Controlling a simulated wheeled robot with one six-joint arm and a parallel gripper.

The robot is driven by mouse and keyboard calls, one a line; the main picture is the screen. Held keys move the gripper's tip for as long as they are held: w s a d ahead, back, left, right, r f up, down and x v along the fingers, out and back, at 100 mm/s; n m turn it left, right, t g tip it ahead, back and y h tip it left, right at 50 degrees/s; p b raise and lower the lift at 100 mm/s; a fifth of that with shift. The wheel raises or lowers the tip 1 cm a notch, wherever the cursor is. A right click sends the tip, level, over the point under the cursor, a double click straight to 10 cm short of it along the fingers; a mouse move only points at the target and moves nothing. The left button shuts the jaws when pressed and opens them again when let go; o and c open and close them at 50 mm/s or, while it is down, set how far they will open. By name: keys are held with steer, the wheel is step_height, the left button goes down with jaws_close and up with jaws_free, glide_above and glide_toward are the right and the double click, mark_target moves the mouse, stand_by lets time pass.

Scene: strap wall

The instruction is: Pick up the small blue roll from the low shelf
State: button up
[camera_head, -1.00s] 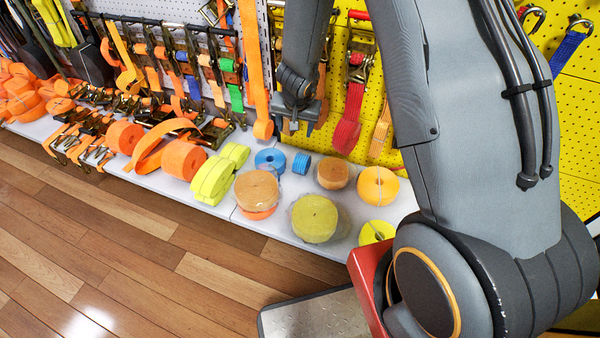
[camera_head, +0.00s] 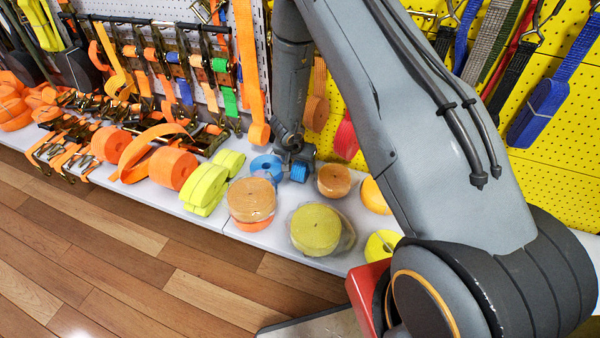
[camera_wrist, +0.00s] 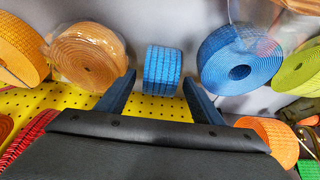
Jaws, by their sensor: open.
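The small blue roll (camera_wrist: 162,68) stands on the low white shelf (camera_wrist: 185,20), near the top middle of the wrist view. It is partly visible in the head view (camera_head: 299,172), with my wrist close above it. My gripper (camera_wrist: 158,85) is open, with one finger to each side of the roll's lower part in the wrist view. The roll appears between or just beyond the fingertips; I cannot tell whether either finger touches it. In the head view my gripper (camera_head: 292,160) is low over the shelf, and its fingers are mostly hidden.
A larger blue roll (camera_wrist: 240,58) is close beside the small one, and a wrapped orange roll (camera_wrist: 88,56) is on its other side. A wrapped yellow roll (camera_head: 315,230) and a wrapped tan roll (camera_head: 252,200) stand in front. Straps hang on the yellow pegboard (camera_head: 540,190) behind.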

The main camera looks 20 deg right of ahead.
steer(key=shift+x, duration=1.25)
steer(key=shift+c, duration=0.4)
steer(key=c, duration=1.1)
steer(key=shift+c, duration=0.2)
